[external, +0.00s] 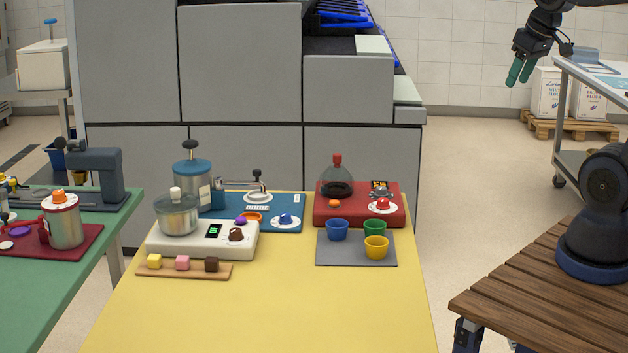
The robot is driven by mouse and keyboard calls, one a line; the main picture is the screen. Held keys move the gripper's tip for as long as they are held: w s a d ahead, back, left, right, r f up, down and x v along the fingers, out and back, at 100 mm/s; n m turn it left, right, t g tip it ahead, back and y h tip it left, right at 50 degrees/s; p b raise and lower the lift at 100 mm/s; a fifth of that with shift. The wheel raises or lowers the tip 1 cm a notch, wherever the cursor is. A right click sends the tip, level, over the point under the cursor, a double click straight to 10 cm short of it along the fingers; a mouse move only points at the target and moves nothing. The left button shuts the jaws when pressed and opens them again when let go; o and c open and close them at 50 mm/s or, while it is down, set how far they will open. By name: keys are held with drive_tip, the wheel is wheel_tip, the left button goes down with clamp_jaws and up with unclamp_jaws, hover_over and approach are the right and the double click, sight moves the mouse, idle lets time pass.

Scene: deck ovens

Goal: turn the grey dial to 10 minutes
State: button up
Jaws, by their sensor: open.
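What looks like the grey dial (380,190) is on the red appliance (330,214) at the back right of the yellow table. A dark and yellow plate lies behind or under it. It is small, and its setting and marks cannot be read. My gripper (519,74) has green fingers and hangs in the air at the upper right, far from the dial. It is open, with nothing seen between the fingers.
A red knob (382,204) sits just in front of the grey dial, and a glass vessel (337,183) stands left of it. Blue, green and yellow cups stand on a grey mat (341,255). The front of the yellow table (270,318) is clear.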

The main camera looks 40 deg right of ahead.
drive_tip(key=w+a+f+n+g, duration=0.1)
drive_tip(key=w+a+f, duration=0.1)
drive_tip(key=w, duration=0.7)
drive_tip(key=n+g, duration=0.3)
hover_over(381, 188)
wheel_tip(381, 188, down, 21)
wheel_tip(381, 188, down, 10)
drive_tip(key=shift+d+f, duration=0.1)
drive_tip(key=shift+c, duration=0.2)
drive_tip(key=c, duration=0.9)
